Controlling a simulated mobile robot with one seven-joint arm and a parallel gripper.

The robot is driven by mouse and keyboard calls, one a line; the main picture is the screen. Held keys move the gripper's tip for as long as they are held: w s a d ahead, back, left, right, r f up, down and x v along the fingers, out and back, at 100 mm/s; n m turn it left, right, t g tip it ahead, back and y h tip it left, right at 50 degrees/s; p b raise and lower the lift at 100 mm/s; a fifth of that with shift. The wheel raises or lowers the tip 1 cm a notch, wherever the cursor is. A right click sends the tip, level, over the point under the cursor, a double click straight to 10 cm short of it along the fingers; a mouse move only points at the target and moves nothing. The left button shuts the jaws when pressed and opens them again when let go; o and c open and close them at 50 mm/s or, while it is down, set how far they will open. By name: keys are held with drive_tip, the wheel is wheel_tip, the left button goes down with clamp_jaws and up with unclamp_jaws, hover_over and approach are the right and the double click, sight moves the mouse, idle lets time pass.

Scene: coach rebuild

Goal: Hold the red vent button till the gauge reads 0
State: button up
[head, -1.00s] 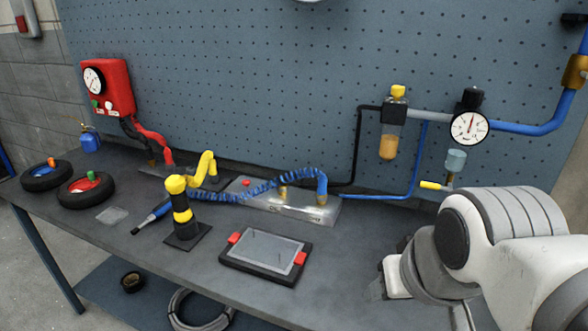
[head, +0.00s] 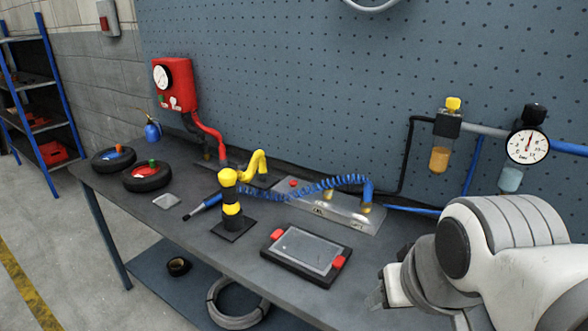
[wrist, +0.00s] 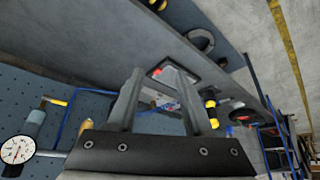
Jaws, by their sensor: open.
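A small red button (head: 293,183) sits on the metal block (head: 345,212) at the back of the bench. It is small, with nothing touching it. A white round gauge (head: 528,147) is on the regulator at the right; its needle points roughly upward and I cannot read the figure. It also shows in the wrist view (wrist: 17,150). A second gauge (head: 161,77) is on the red wall box (head: 181,82), too small to read. My gripper (wrist: 162,72) is open and empty, above the bench and right of the block; its tips are partly visible in the head view (head: 380,295).
A blue coiled hose (head: 320,185) runs across the block. Two tyres (head: 145,178) lie at the left. A shelf (head: 35,100) stands far left.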

idle(0.4)
clamp_jaws()
idle(1.6)
